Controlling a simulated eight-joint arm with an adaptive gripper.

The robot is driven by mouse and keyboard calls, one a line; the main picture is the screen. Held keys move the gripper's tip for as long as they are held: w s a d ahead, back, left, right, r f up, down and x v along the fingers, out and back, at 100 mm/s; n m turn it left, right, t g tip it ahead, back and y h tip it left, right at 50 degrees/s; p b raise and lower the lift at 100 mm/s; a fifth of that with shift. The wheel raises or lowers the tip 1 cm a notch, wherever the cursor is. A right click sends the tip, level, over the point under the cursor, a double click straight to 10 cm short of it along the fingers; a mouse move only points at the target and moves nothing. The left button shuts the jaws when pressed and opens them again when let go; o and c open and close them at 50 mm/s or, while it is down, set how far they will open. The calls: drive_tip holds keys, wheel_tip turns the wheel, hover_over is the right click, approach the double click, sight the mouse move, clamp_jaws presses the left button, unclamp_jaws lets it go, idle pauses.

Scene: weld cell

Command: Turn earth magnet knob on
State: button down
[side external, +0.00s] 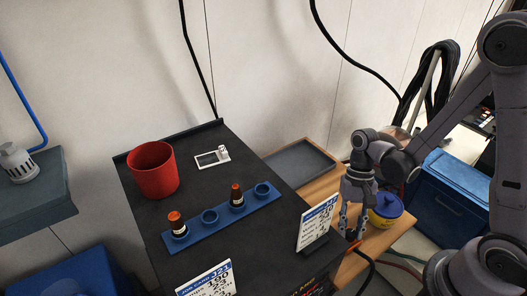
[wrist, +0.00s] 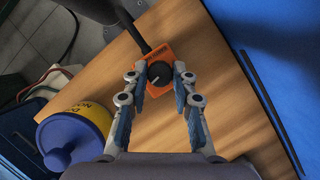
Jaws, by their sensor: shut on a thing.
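The earth magnet (wrist: 165,51) is an orange block on the wooden bench, with a round black knob (wrist: 159,74) on top. A small pale mark shows on the knob. In the wrist view my gripper (wrist: 162,76) has its two fingers on either side of the knob, shut on it. A dark cable runs from the magnet toward the top of the wrist view. In the side view my gripper (side external: 352,230) points down at the bench edge, and only a sliver of orange shows below it. The knob is hidden there.
A yellow tub with a blue lid (side external: 386,208) stands close beside my gripper. A sign (side external: 317,222) stands on the dark table to the left. A blue rack (side external: 221,222) with bottles, a red cup (side external: 153,170) and a grey tray (side external: 298,163) lie farther off.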

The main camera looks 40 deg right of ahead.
idle(1.2)
idle(0.5)
drive_tip(key=c, duration=1.1)
unclamp_jaws()
drive_tip(key=shift+r, duration=0.15)
drive_tip(key=shift+v, duration=5.85)
drive_tip(key=shift+s+d, duration=0.1)
